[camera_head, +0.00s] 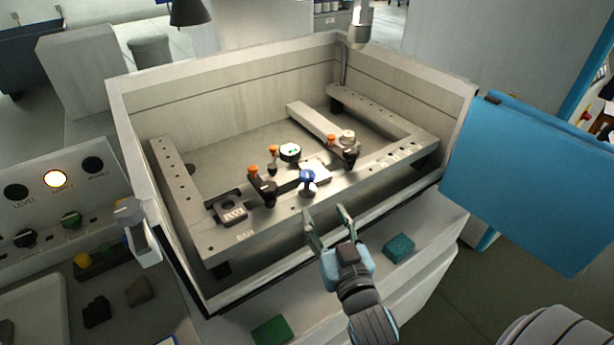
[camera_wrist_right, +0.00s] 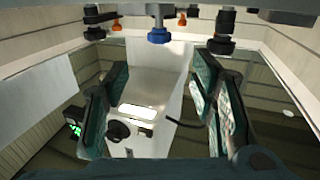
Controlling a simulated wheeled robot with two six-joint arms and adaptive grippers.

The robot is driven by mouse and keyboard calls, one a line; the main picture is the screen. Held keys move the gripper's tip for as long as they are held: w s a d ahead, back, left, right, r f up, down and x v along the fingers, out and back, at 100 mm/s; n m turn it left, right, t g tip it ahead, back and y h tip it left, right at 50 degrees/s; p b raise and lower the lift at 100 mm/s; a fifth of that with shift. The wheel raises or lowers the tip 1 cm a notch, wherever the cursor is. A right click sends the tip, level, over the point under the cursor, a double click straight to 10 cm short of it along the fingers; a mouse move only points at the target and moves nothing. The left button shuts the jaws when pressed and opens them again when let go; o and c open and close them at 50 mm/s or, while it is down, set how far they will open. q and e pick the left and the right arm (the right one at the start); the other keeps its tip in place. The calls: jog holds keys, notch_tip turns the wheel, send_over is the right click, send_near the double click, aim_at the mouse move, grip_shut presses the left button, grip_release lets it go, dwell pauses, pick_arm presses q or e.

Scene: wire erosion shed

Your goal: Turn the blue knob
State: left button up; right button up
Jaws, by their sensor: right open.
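The blue knob (camera_head: 308,176) stands upright on the front bar of the work frame inside the open machine tank. It shows in the right wrist view at the top middle (camera_wrist_right: 159,36). My right gripper (camera_head: 326,213) is open and empty, its fingers pointing towards the frame's front bar. It is in front of the knob and a little to its right, apart from it. In the wrist view its two padded fingers (camera_wrist_right: 160,88) stand wide apart, with the knob beyond them. My left gripper is not in view.
Black clamps with orange knobs (camera_head: 262,187) (camera_head: 344,150) stand on either side of the knob. The tank's front wall (camera_head: 410,205) lies below the bar. A blue panel (camera_head: 535,185) hangs at the right. A control panel (camera_head: 60,200) is at the left.

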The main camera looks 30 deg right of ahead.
aim_at(310, 180)
jog(key=w+d, duration=0.1)
jog(key=w, duration=0.3)
jog(key=w+d, duration=0.1)
jog(key=w, duration=0.9)
jog(key=shift+d, duration=0.4)
jog(key=c, duration=1.2)
